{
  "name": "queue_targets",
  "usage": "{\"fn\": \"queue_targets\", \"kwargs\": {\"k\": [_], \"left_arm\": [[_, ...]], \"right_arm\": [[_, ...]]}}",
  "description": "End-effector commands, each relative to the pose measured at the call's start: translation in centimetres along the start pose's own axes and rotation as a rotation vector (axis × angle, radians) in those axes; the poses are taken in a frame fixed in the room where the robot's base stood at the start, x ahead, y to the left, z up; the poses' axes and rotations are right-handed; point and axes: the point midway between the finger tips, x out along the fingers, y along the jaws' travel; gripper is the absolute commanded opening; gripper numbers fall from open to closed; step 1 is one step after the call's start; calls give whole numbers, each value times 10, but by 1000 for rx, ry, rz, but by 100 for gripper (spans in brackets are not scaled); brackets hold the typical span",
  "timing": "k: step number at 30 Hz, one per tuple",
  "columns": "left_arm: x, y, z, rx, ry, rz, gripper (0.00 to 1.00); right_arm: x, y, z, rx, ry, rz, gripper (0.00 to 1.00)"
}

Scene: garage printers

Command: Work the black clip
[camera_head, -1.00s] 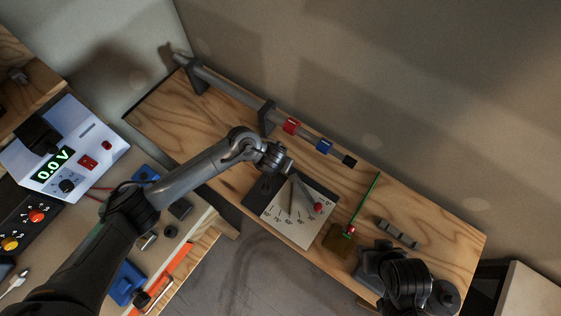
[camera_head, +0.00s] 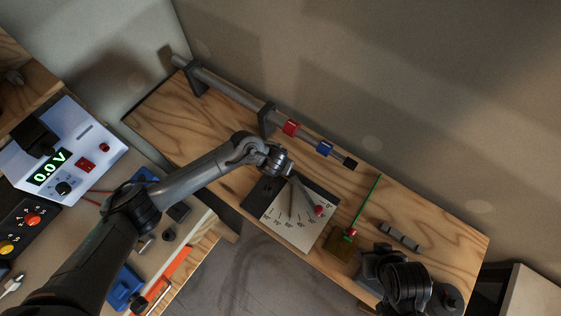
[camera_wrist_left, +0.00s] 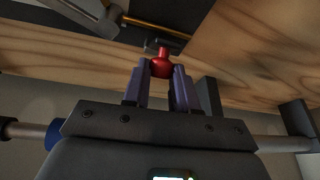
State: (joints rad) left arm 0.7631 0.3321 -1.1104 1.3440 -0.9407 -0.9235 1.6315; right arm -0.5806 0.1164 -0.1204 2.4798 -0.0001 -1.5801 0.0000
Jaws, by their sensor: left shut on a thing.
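A black sleeve-like piece (camera_head: 350,163) sits at the right end of the grey rail, past the blue clip; I cannot tell whether it is the black clip. My left gripper (camera_wrist_left: 160,75) is shut on a small red knob (camera_wrist_left: 162,65) held between its fingertips. In the head view the left wrist hangs over the upper edge of the dial plate (camera_head: 302,232) and hides its fingertips. A grey lever with a red ball end (camera_head: 319,210) lies across the dial. My right gripper (camera_head: 372,264) is at the lower right; its jaws are not clear.
The grey rail (camera_head: 225,90) carries a red clip (camera_head: 290,128) and a blue clip (camera_head: 325,148). A green rod (camera_head: 366,202) rises by a brownish block (camera_head: 340,244). A grey notched bar (camera_head: 400,236) lies to its right. A 0.0 V meter (camera_head: 85,145) stands left.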

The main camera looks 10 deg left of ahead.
Motion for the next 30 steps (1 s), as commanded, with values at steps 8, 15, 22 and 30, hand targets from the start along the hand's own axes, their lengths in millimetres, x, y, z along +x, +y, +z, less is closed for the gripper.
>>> {"fn": "queue_targets", "kwargs": {"k": [8,15,22,30], "left_arm": [[-3,0,-6,-1,-35,-7,0],[0,0,-12,8,-145,-23,0],[6,1,-18,20,-244,-36,0],[12,1,-24,28,-350,-51,0]], "right_arm": [[-14,2,-4,-8,0,6,43],[-38,3,-12,-7,2,6,43],[-43,3,-14,-5,2,4,43],[-31,1,-10,0,2,0,43]]}}
